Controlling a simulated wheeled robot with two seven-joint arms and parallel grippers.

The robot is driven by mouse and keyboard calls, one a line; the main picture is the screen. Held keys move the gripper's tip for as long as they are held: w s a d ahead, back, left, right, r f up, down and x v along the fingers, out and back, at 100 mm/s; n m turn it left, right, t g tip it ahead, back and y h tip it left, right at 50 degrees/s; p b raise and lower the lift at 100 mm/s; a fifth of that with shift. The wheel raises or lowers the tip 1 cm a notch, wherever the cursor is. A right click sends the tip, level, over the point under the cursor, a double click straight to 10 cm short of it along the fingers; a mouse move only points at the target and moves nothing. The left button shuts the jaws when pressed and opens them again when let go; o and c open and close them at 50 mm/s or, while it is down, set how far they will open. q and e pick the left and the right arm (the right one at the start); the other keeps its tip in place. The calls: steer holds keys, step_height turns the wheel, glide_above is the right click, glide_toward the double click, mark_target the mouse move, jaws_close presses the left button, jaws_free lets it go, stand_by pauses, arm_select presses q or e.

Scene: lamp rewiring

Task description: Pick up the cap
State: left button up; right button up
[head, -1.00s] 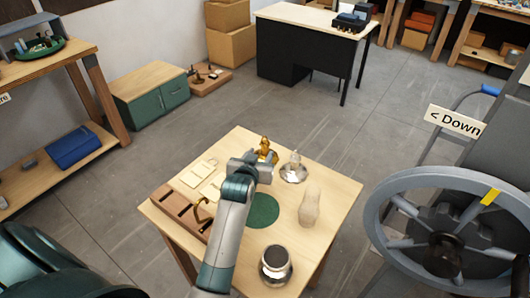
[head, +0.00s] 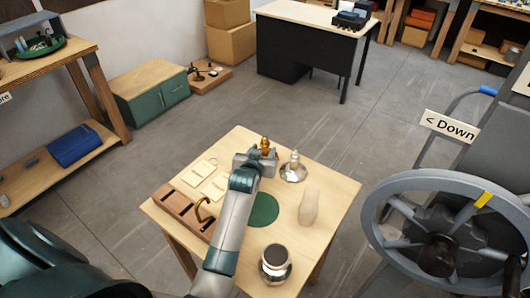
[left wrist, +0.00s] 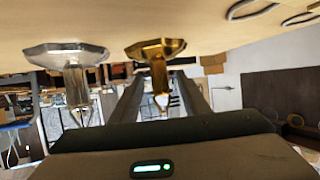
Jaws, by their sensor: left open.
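The cap appears to be the brass piece (head: 265,143), standing near the far corner of the small wooden table (head: 335,192). In the left wrist view, where the scene is upside down, the brass piece (left wrist: 157,52) has a wide flared base and a narrow stem. My left gripper (head: 262,156) is open at the brass piece. In the wrist view its fingers (left wrist: 163,88) lie on either side of the stem, with gaps visible. A silver piece (head: 293,170) of similar shape stands just right of it, outside the fingers (left wrist: 76,70). My right gripper is not in view.
On the table are a green round mat (head: 263,210), a pale wooden piece (head: 309,206), a silver jar-like piece (head: 276,262), a slotted brown block (head: 180,209) and pale cards (head: 203,170). A large handwheel (head: 440,250) stands to the right.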

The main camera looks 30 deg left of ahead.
mark_target(264, 150)
arm_select(q)
steer(key=shift+p+x, duration=0.35)
steer(key=shift+x, duration=1.2)
steer(key=shift+f, duration=0.1)
jaws_close()
